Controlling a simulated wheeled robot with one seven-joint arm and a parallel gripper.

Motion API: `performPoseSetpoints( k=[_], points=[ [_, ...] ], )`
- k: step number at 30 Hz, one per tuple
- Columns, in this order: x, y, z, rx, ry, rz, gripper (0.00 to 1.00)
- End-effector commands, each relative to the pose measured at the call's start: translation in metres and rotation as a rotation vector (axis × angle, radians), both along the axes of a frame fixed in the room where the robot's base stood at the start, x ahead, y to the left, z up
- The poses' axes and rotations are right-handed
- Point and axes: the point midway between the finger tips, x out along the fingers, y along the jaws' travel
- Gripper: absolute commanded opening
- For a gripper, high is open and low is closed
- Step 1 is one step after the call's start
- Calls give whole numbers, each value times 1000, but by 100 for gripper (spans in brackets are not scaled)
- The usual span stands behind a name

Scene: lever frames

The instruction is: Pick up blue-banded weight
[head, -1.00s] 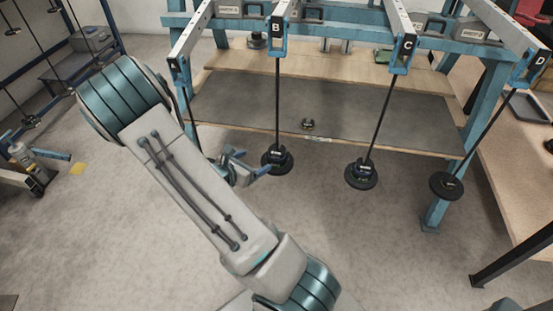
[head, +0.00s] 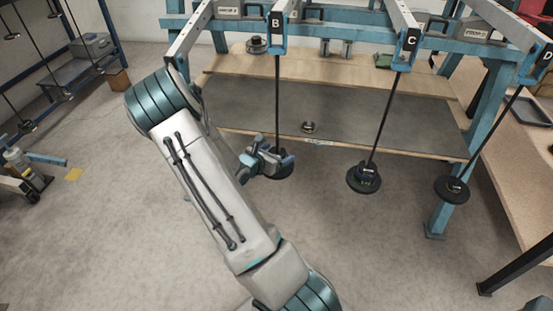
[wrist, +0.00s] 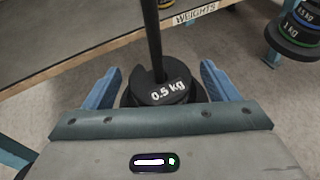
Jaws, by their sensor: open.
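My gripper (head: 279,162) is open at the weights under the rod of lever B. In the wrist view its blue fingers (wrist: 161,80) stand on either side of a black weight (wrist: 160,92) marked 0.5 kg on that rod, not visibly clamped on it. No blue band shows on this weight. A blue-banded weight (wrist: 300,16) is at the wrist view's upper right, above a green-banded weight (wrist: 294,37) marked 1 kg. In the head view a stack of weights (head: 363,180) hangs on lever C's rod; its bands are too small to read clearly.
Lever D's weights (head: 451,190) hang farther right. A small dark weight (head: 309,127) lies on the shelf mat (head: 350,120) behind the rods. The blue frame's leg (head: 436,215) stands at the right. The floor in front is clear.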

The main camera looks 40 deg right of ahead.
Motion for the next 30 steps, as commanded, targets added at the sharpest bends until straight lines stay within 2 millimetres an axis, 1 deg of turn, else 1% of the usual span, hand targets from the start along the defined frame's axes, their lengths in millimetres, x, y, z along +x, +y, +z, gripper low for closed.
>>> performPoseSetpoints(
  k=[2, 7, 8, 9, 11, 12, 13, 14, 23, 26, 30],
  points=[
    [1, -5, -3, 1, 0, 1, 80],
    [2, -5, -2, 1, 0, 1, 80],
    [2, -5, -2, 1, 0, 1, 75],
    [2, -5, -2, 1, 0, 1, 64],
    [1, -5, -2, 1, 0, 1, 47],
    [1, -5, -2, 1, 0, 1, 36],
    [1, -4, -2, 1, 0, 1, 28],
    [1, -4, -2, 1, 0, 1, 25],
    [2, -5, 1, -1, -2, -1, 25],
    [2, -5, 7, -1, -2, -1, 25],
    [2, -5, 23, -1, -5, -1, 25]
  ],
)
